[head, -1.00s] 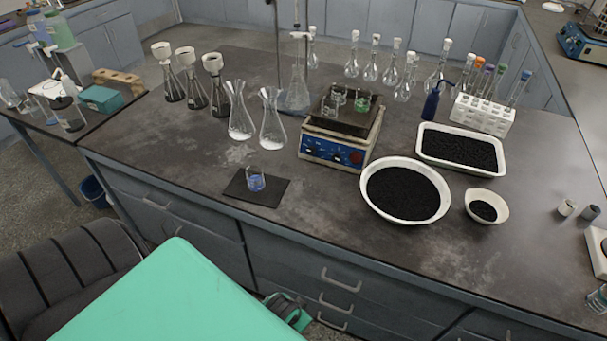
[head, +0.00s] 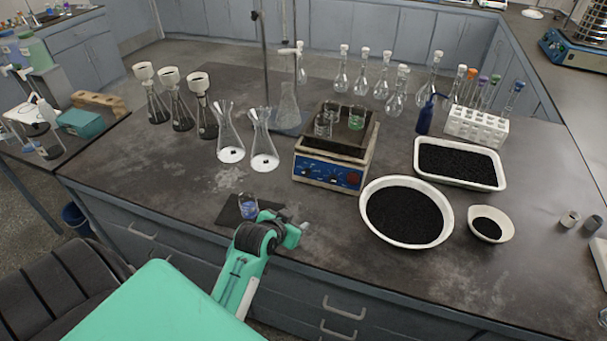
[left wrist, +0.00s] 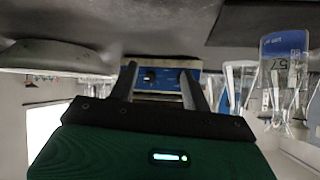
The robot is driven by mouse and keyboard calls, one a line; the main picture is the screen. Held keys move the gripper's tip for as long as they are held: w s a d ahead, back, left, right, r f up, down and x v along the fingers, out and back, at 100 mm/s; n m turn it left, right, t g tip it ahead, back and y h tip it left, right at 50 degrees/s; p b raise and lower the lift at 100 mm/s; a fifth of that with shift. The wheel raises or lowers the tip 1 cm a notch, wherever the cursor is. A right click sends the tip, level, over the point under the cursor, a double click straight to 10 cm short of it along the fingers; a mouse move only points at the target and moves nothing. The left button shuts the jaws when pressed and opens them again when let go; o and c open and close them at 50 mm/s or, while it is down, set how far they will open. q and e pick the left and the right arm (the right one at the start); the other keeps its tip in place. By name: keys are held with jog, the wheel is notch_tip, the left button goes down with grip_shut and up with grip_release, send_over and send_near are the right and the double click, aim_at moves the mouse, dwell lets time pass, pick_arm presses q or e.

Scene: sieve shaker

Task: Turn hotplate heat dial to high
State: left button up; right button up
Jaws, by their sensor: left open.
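The hotplate (head: 330,165) has a blue front panel with a dark knob (head: 307,172) at its left and a red knob (head: 352,178) at its right. Their markings are too small to read. My left gripper (head: 298,232) is low in front of the hotplate, over the bench's front area, apart from the panel. The upside-down left wrist view shows its two fingers (left wrist: 158,82) spread and empty. The hotplate's blue panel (left wrist: 172,77) and one dark knob (left wrist: 150,76) show between them. My right gripper is out of view.
A small beaker (head: 248,207) with blue liquid stands on a dark mat, close to my left gripper. Glass beakers (head: 324,123) stand on the hotplate top. Flasks (head: 263,145) stand to its left. A round white bowl (head: 370,222) of black grains is at its right front.

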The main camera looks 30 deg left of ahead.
aim_at(305, 173)
pick_arm(q)
jog(key=w+a+r+n+t+y, duration=0.1)
jog(key=w+a+r+t+y, duration=0.1)
jog(key=w+a+r+t, duration=0.3)
jog(key=w+a+f, duration=0.1)
jog(key=w+f, duration=0.1)
jog(key=w, duration=0.2)
jog(key=w+a+f+g+p, duration=0.1)
jog(key=w+f, duration=0.1)
jog(key=w, duration=0.2)
jog(key=w+a+f+g, duration=0.1)
jog(key=w, duration=0.3)
jog(key=shift+w+a+f+h+p, duration=0.15)
jog(key=shift+w+f+h+p, duration=0.15)
jog(key=shift+f, duration=0.1)
jog(key=c, duration=1)
